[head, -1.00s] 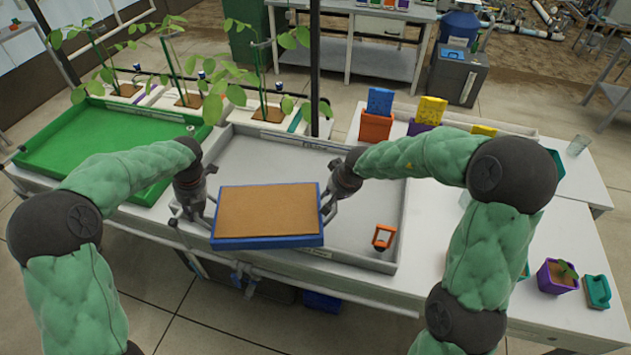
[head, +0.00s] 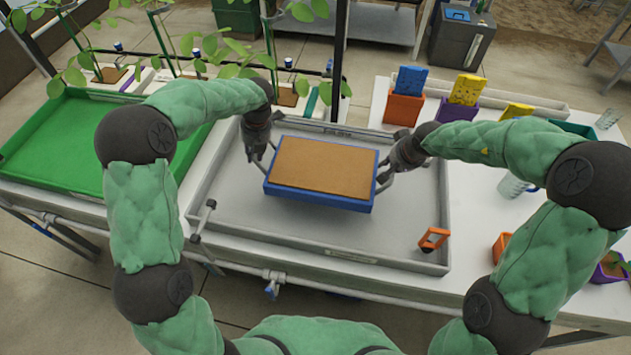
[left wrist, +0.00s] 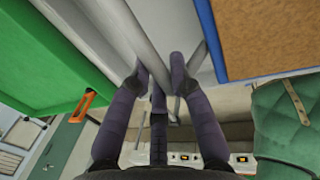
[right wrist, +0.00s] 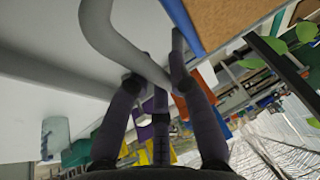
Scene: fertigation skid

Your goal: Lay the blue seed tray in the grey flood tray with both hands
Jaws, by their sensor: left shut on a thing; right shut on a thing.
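The blue seed tray (head: 318,195), filled with a flat brown surface, is over the middle and rear of the grey flood tray (head: 225,218). It looks roughly level; I cannot tell whether its underside touches the flood tray floor. My left gripper (head: 262,160) is shut at its left end and my right gripper (head: 384,178) is shut at its right end. Its blue edge and brown top show in the left wrist view (left wrist: 262,40) and the right wrist view (right wrist: 196,18). In the right wrist view the fingers close around a grey curved bar.
A green tray (head: 60,150) lies to the left. An orange-framed item (head: 433,239) is at the flood tray's front right corner. Orange (head: 404,107) and purple (head: 456,108) containers stand behind right. Plants rise behind the trays beside a dark post (head: 338,60).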

